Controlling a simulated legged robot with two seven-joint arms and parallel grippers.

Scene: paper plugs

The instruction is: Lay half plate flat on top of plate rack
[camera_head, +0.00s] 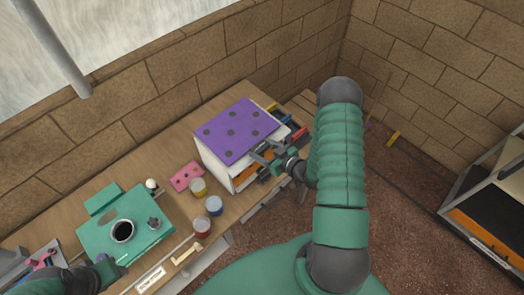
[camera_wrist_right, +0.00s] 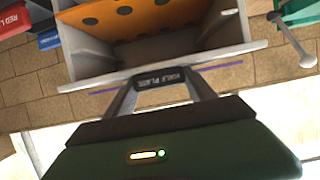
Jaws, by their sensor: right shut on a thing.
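The purple dotted plate (camera_head: 240,130) lies flat, or nearly so, over the white plate rack (camera_head: 214,163). I cannot tell whether it fully rests there. My right gripper (camera_head: 262,152) is at the plate's right edge. In the right wrist view its fingers (camera_wrist_right: 160,84) close around a dark lettered tab (camera_wrist_right: 161,78), with the plate's thin purple edge (camera_wrist_right: 225,66) showing beside it. The rack opening (camera_wrist_right: 225,22) holds an orange perforated plate (camera_wrist_right: 125,15). My left gripper (camera_head: 112,270) is at the lower left, too small and dark to read its jaws.
A teal device (camera_head: 125,228) stands on the wooden bench at left. A pink block (camera_head: 186,176) and several small jars (camera_head: 214,206) stand between it and the rack. Coloured bins (camera_head: 299,134) adjoin the rack's right side. A brick wall is behind.

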